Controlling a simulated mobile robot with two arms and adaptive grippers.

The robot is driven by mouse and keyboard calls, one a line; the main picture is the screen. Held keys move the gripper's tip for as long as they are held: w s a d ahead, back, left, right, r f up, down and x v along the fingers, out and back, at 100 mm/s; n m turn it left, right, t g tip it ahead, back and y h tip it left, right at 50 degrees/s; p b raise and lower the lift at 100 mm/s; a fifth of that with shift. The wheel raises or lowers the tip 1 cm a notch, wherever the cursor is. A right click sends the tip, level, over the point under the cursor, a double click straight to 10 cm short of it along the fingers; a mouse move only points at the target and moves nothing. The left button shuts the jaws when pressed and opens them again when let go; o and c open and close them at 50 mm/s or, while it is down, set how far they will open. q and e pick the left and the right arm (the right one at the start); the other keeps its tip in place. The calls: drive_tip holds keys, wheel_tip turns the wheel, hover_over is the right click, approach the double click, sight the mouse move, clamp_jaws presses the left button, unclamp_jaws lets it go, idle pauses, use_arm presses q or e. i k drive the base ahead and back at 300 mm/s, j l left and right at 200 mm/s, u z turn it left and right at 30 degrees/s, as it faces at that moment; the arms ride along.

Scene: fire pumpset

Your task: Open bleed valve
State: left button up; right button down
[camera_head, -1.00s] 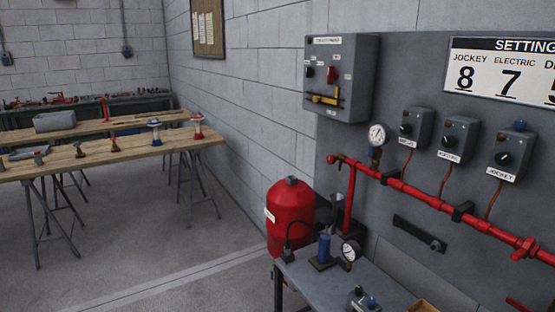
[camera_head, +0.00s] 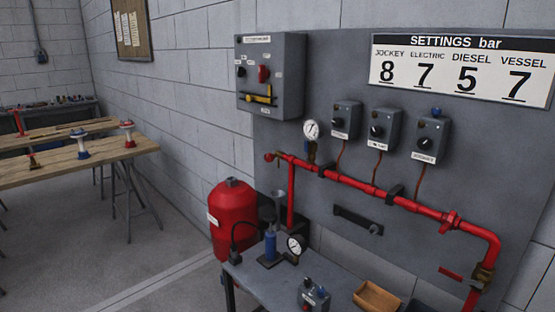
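A red pipe (camera_head: 370,188) runs along the grey panel and bends down at the right. No part in view is labelled as the bleed valve, so I cannot tell which one it is. A brass valve body (camera_head: 483,276) sits on the pipe's downward leg, with a red lever (camera_head: 450,273) to its left. A red fitting (camera_head: 451,220) sits on the pipe's lower right stretch. A red knob (camera_head: 269,157) is at the pipe's left end, near the pressure gauge (camera_head: 311,130). Neither of my grippers is in view.
A grey bench (camera_head: 252,277) stands below the panel, with a blue hand pump (camera_head: 270,245), gauge (camera_head: 296,244) and wooden tray (camera_head: 377,297). A red vessel (camera_head: 234,217) stands to its left. The floor (camera_head: 110,265) left of it is clear.

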sight(269, 157)
drive_tip(key=j+z, duration=0.1)
drive_tip(key=z, duration=0.25)
drive_tip(key=i+j+z, duration=0.1)
drive_tip(key=z, duration=0.25)
drive_tip(key=i+j+z, duration=0.1)
drive_tip(key=j+z, duration=0.3)
drive_tip(key=j, duration=0.75)
drive_tip(key=j+z, duration=0.4)
drive_tip(key=j, duration=1.4)
drive_tip(key=k+j, duration=0.1)
drive_tip(key=j, duration=0.6)
drive_tip(key=j+z, duration=0.1)
drive_tip(key=j, duration=0.55)
drive_tip(key=k+j, duration=0.15)
drive_tip(key=j, duration=0.5)
